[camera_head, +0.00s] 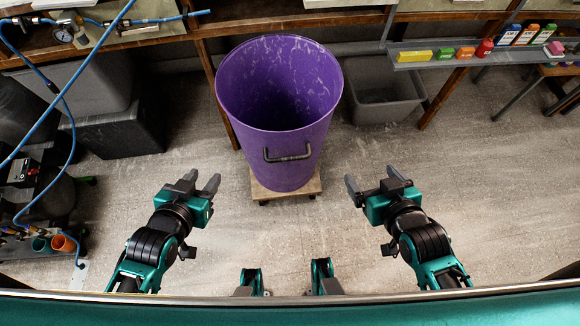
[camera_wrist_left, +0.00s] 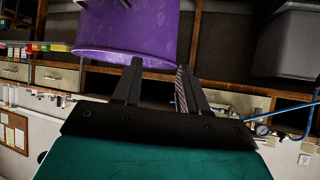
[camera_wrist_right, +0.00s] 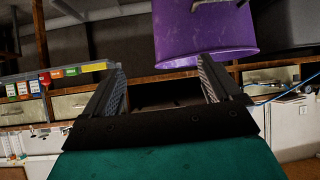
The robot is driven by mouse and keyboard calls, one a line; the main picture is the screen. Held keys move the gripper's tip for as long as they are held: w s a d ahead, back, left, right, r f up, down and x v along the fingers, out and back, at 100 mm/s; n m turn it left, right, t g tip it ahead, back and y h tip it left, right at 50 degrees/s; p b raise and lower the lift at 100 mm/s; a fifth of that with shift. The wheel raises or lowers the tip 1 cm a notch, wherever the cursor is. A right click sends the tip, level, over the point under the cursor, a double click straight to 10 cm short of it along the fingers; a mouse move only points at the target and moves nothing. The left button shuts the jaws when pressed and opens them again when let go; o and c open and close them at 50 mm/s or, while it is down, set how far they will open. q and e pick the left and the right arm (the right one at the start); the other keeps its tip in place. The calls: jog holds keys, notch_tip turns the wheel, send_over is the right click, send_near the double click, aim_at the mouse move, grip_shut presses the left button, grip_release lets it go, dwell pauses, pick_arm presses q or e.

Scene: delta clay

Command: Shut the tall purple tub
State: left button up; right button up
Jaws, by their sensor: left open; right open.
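The tall purple tub (camera_head: 290,174) stands upright at the upper middle of the head view, its round top open and its inside showing. A dark handle (camera_head: 288,154) is on its near wall. No lid shows in any view. My left gripper (camera_head: 203,178) is open and empty, in front of the tub and to its left. My right gripper (camera_head: 371,178) is open and empty, in front of it and to its right. Neither touches the tub.
The tub rests on a low wooden dolly (camera_head: 262,188). A grey bin (camera_head: 385,100) stands behind it to the right, a dark box (camera_head: 115,135) to the left. A shelf (camera_head: 440,58) with small coloured boxes is at upper right.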

jog(key=shift+w+r, duration=0.1)
jog(key=shift+w, duration=0.15)
jog(key=shift+s, duration=0.1)
jog(key=shift+c, duration=0.3)
